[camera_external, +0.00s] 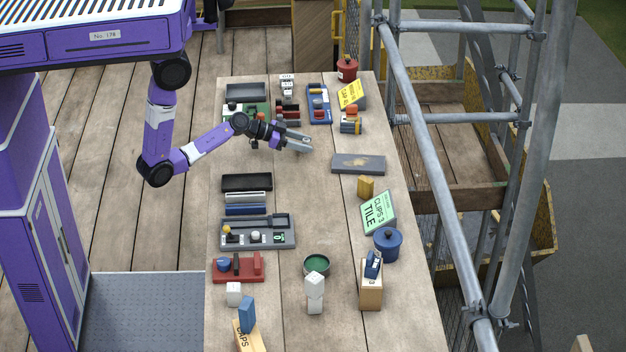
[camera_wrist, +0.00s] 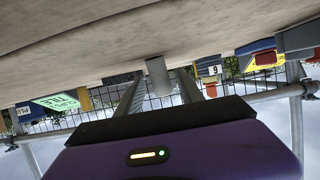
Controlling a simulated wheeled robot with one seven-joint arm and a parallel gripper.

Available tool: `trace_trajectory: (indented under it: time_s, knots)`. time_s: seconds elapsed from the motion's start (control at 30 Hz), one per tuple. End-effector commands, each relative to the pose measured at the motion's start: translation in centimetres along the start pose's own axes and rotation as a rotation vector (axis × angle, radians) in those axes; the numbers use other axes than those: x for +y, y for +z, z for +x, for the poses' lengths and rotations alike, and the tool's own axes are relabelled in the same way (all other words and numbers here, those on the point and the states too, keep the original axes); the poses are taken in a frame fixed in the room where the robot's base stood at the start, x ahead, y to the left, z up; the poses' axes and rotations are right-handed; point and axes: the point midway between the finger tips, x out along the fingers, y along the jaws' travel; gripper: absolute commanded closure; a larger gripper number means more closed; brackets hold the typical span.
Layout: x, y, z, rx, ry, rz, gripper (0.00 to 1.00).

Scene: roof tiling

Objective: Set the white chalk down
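A pale grey-white cylinder, which looks like the white chalk (camera_wrist: 157,78), shows in the wrist view between my two fingers. It stands upright, with its base end against the bench top (camera_external: 285,185); the picture is upside down there. A narrow gap shows on each side of it, so my gripper (camera_wrist: 159,82) looks open around it and not touching it. In the external view my gripper (camera_external: 304,145) is low over the middle of the bench, left of a dark grey slab (camera_external: 358,163). The chalk cannot be made out in that view.
Grey trays (camera_external: 258,232) and a black tray (camera_external: 247,183) lie nearer the camera. A yellow sign (camera_external: 351,93), a green sign (camera_external: 379,212) and a blue pot (camera_external: 387,244) stand along the right side. The bench around my gripper is mostly bare.

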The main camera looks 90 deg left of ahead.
Motion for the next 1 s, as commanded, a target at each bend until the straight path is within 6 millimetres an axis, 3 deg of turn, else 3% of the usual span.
trace_trajectory:
  time_s: [0.27, 0.7, 1.0]
  knots:
    - [0.0, -0.2, -0.6, -0.001, -0.001, 0.0, 0.56]
    - [0.0, -0.1, -9.0, -0.001, -0.002, 0.001, 0.56]
    - [0.0, -0.2, -12.0, 0.0, -0.001, 0.0, 0.56]
